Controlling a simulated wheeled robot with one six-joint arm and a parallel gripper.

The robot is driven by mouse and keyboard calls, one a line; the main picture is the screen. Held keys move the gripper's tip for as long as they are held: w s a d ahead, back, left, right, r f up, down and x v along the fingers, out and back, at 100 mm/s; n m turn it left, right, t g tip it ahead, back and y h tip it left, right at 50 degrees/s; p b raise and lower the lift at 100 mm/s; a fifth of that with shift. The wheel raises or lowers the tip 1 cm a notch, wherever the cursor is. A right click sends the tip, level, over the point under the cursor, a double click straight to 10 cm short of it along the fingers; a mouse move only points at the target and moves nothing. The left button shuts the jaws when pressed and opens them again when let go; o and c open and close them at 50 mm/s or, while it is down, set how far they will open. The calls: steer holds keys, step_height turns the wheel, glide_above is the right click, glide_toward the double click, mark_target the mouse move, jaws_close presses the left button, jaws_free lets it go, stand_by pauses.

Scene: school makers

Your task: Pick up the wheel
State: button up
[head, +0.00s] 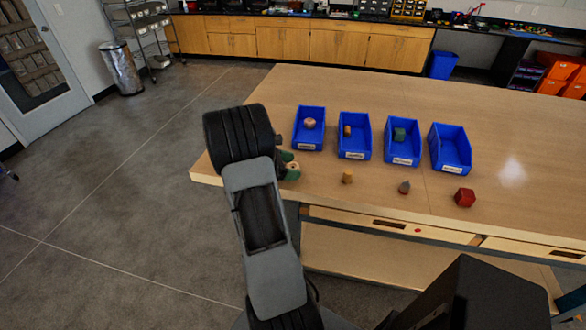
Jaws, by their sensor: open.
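A small tan, rounded piece that looks like the wheel (293,166) lies near the table's left front edge, partly hidden by my gripper. My gripper (289,165) is at it, with its green fingertips spread on the far and near sides of the piece. The fingers are open; whether they touch it cannot be told. The arm hides part of the gripper.
Blue labelled bins stand behind: the left bin (308,145) holds a round wooden piece (310,123), the rightmost bin (452,163) looks empty. A yellowish cylinder (347,177), a grey-brown cone (404,187) and a red block (465,198) sit along the table's front.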

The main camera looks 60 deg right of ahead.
steer(key=shift+c, duration=0.4)
steer(key=c, duration=0.9)
